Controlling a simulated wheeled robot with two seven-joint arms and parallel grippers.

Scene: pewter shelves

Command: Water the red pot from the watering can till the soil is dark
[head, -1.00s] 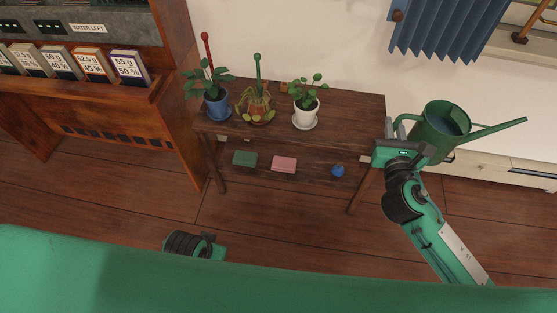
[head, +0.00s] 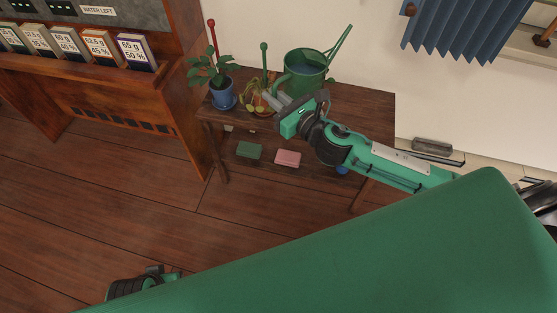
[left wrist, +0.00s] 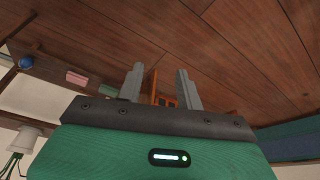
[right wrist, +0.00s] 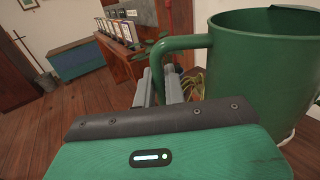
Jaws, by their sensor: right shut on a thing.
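The green watering can (head: 305,82), with blue water inside, is in the air over the right part of the shelf table, its spout pointing up and right. My right gripper (head: 275,100) is shut on its handle, which also shows in the right wrist view (right wrist: 180,44). The red pot (head: 258,113) stands on the table just left of the can, with a drooping yellow-green plant. Its soil is too small and covered to judge. My left gripper is open and empty in the left wrist view (left wrist: 160,72), low over the floor, away from the table.
A blue pot (head: 223,97) with a leafy plant stands left of the red pot. Red and green stakes rise behind. The white pot is hidden in the head view. Green (head: 249,150) and pink (head: 288,158) blocks lie on the lower shelf. A wooden cabinet (head: 150,85) stands left.

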